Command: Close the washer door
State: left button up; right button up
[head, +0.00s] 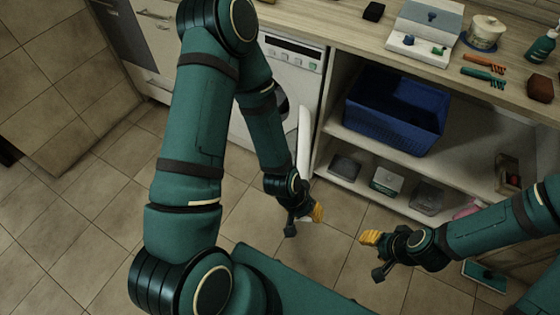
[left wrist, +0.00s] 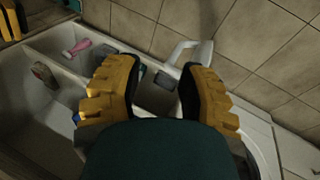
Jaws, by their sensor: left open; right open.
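The white washer (head: 282,84) stands under the counter, left of the open shelf. Its white door (head: 304,140) stands swung out and shows nearly edge-on; my left arm hides part of the washer front. My left gripper (head: 304,222) is open and empty, below the door's lower end and apart from it. In the left wrist view, its spread yellow fingers (left wrist: 158,95) have a white curved piece (left wrist: 190,48) beyond them, seemingly the door, and part of the washer (left wrist: 252,130) at right. My right gripper (head: 375,256) is open and empty, further right over the floor.
The shelf holds a blue basket (head: 396,110) above and several small containers, including a white one (head: 388,180), below. The counter (head: 340,32) carries a case (head: 424,32), a pot, tools and a bottle. Tiled floor (head: 90,200) is clear at left.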

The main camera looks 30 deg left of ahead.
aim_at(302, 159)
jog(key=i+l+u, duration=0.15)
jog(key=u, duration=0.2)
jog(key=i+l+u, duration=0.15)
jog(key=u, duration=0.25)
jog(key=l+u, duration=0.35)
jog(key=k+l+u, duration=0.1)
jog(key=l+u, duration=0.25)
jog(key=l, duration=0.15)
jog(key=k+l+z, duration=0.2)
jog(key=l, duration=0.15)
